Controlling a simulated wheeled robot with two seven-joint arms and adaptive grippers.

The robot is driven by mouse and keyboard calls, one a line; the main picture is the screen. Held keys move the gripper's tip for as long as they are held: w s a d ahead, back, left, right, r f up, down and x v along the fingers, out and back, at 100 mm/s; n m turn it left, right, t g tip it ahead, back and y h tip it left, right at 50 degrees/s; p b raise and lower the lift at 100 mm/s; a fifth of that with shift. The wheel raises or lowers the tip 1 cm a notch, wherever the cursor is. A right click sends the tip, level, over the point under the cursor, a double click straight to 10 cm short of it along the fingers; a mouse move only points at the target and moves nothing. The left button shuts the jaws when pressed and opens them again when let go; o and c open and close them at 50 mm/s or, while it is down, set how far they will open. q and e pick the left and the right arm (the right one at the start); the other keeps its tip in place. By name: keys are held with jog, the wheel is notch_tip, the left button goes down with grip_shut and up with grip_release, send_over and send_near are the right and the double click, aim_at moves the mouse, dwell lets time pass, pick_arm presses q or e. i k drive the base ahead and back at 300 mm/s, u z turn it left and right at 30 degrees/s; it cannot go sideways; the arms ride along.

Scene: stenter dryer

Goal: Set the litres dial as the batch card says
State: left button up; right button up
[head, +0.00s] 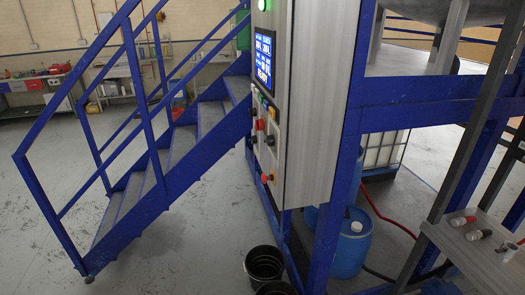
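A grey control cabinet (315,120) stands at the upper middle of the head view, on the blue frame. Its control face is seen at a steep slant. A blue lit screen (265,55) with white and yellow text is on that face; the text is too small to read. Below it are small coloured buttons, a red knob (260,125), a black knob (270,140) and a red mushroom button (266,178). I cannot tell which control is the litres dial or where it points. I cannot make out a batch card. Neither gripper is in view.
Blue stairs (165,165) with railings rise at the left of the cabinet. Black buckets (264,264) and a blue drum (352,245) stand on the floor below it. A workbench (40,90) is far left. Floor is open at lower left.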

aim_at(270, 140)
jog(key=u, duration=2.35)
jog(key=i, duration=1.15)
jog(key=z, duration=2.05)
